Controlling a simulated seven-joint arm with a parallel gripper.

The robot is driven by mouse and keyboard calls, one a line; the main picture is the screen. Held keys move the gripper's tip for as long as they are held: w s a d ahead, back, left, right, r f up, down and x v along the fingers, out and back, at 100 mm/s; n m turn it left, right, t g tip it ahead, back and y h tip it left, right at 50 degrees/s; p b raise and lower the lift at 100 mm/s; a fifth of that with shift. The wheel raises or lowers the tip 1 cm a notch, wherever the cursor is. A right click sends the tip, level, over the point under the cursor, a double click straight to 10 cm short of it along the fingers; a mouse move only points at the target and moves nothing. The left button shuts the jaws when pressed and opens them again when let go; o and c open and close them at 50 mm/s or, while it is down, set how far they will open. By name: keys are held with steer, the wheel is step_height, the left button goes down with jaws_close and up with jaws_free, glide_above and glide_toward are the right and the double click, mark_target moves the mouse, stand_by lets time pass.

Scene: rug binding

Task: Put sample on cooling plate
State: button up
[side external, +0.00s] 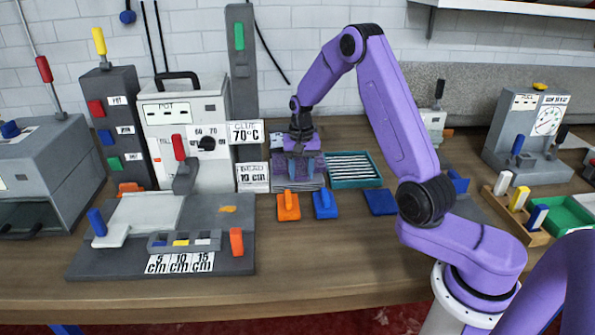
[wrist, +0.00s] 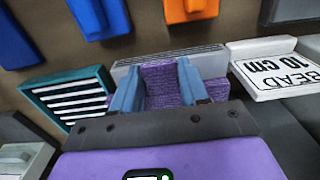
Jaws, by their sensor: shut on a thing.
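The sample is a purple rug piece (wrist: 162,82) between my gripper's blue-grey fingers in the wrist view. My gripper (wrist: 158,88) is shut on it. In the side view my gripper (side external: 300,152) points down at the purple piece (side external: 316,167), which is partly hidden by the fingers. A grey ribbed block (wrist: 212,62) lies right behind or under the piece; I cannot tell whether they touch. A teal-framed plate with black and white bars (side external: 352,166), likely the cooling plate, stands just right of the gripper. It also shows in the wrist view (wrist: 40,87), bare.
A white glue machine (side external: 187,115) with a 70°C sign (side external: 246,132) and a bead sign (side external: 253,177) stand close left. Orange (side external: 288,206), blue (side external: 325,204) and dark blue (side external: 381,202) pieces lie in front.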

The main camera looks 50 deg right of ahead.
steer(key=shift+w+d, duration=0.3)
steer(key=shift+w, duration=0.65)
steer(key=shift+f, duration=0.6)
steer(key=shift+s+f, duration=0.1)
steer(key=o, duration=1.1)
steer(key=shift+c, duration=0.2)
